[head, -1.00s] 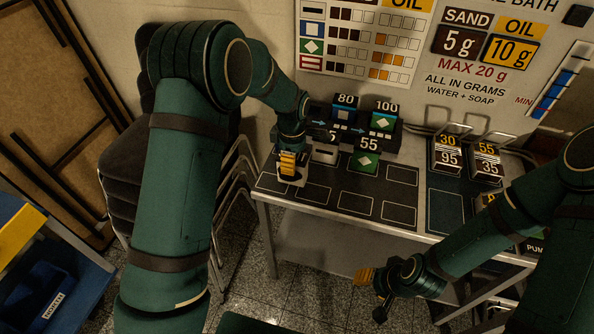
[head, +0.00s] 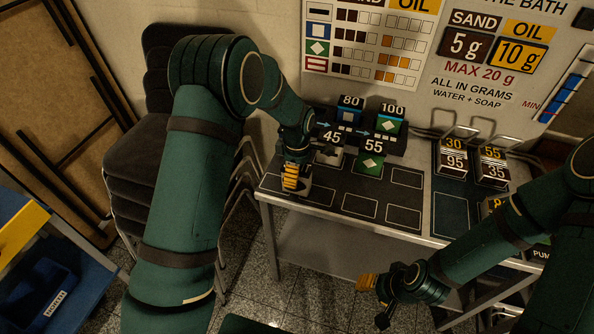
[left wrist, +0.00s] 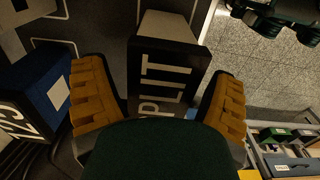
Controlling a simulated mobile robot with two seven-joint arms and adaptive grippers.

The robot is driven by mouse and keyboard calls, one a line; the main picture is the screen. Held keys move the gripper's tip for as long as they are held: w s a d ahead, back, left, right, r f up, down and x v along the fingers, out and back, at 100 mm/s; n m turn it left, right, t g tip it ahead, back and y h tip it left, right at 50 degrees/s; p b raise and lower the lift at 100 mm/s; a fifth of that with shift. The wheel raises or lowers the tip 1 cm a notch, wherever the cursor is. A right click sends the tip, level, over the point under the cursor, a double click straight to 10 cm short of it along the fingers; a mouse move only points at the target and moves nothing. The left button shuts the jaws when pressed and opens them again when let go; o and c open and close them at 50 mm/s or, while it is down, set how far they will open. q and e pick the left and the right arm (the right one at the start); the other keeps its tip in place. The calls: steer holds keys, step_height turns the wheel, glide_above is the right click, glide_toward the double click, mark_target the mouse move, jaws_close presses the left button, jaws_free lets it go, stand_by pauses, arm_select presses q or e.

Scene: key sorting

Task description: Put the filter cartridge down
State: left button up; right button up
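My left gripper (head: 291,181) is low over the left end of the dark mat on the table. In the left wrist view its yellow-padded fingers (left wrist: 160,95) stand apart on either side of a dark block (left wrist: 160,70) with a pale end and white letters reading "PLIT". Narrow gaps seem to show between block and fingers. I cannot tell for sure that this block is the filter cartridge; its underside is hidden. My right gripper (head: 376,298) hangs in front of the table, away from the mat; its finger opening is unclear.
Behind the left gripper stand blocks marked 80 (head: 350,102), 100 (head: 390,109), 45 (head: 332,137) and 55 (head: 373,147). A blue block (left wrist: 35,90) lies left of the fingers in the wrist view. Outlined mat spaces (head: 359,206) at the front are free.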

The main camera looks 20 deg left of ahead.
arm_select(q)
steer(key=shift+r, duration=0.1)
steer(key=shift+r, duration=0.25)
step_height(320, 180, up, 12)
steer(key=p, duration=0.2)
steer(key=shift+f, duration=0.15)
stand_by(0.4)
